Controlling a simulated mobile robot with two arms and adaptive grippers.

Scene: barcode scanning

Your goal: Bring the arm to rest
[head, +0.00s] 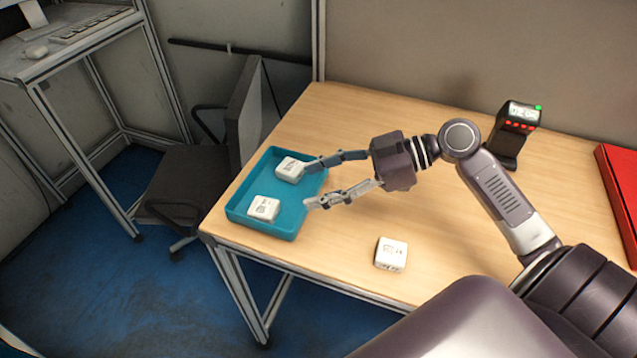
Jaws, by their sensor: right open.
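My right gripper (306,186) is open, its two fingers spread and pointing left at the right side of the teal tray (283,229). The upper finger reaches over the tray rim close to a white box (290,169); I cannot tell whether they touch. The lower finger ends near the tray's right edge. A second white box (264,208) lies in the front part of the tray. My right arm (505,195) comes in from the lower right over the wooden table. My left gripper is not in view.
A third white box (391,254) lies on the wooden table (345,262) near its front edge. A black scanner (511,134) with a green light stands at the back right. A red bin (622,190) is at the right edge. A chair (195,180) stands left of the table.

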